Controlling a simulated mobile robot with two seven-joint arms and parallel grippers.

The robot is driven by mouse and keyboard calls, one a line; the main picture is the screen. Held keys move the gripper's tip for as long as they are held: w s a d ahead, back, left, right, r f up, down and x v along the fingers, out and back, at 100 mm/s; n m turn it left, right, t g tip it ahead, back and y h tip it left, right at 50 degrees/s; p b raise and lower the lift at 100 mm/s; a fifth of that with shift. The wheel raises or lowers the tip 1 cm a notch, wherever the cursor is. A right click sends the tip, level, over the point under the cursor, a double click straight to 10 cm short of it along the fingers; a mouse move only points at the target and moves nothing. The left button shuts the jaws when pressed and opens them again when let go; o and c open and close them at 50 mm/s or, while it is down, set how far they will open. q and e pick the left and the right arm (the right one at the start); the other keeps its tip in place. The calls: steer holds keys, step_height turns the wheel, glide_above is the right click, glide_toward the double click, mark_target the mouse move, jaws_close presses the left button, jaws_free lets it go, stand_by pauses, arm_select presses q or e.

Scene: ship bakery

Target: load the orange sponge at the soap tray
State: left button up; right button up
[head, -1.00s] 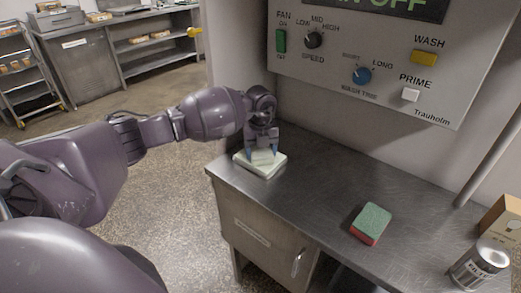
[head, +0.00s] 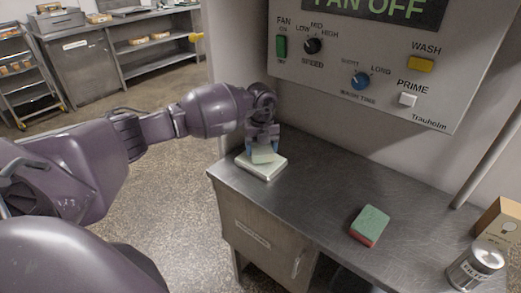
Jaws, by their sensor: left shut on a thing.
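My left gripper (head: 262,146) is shut on a small pale green block (head: 262,155) at the far left corner of the steel counter. The block is over a pale, shallow square tray (head: 262,172), seemingly the soap tray. I cannot tell whether the block touches the tray, and the fingers partly hide it. I see no orange on this block. A sponge with a green top and a red-orange lower side (head: 369,226) lies flat on the counter, to the right and nearer, apart from the gripper. My right gripper is out of view.
A metal can (head: 476,266) and a cardboard box (head: 499,222) stand at the counter's right end. A control panel (head: 365,60) overhangs the back, and a slanting pipe (head: 488,160) rises at the right. The counter (head: 315,190) between tray and sponge is clear.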

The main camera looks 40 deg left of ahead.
arm_select(q)
step_height(320, 180, up, 2)
steer(key=shift+p, duration=0.5)
steer(key=shift+r+p, duration=0.35)
steer(key=shift+r, duration=0.15)
steer(key=shift+r+p, duration=0.5)
steer(key=shift+r, duration=0.35)
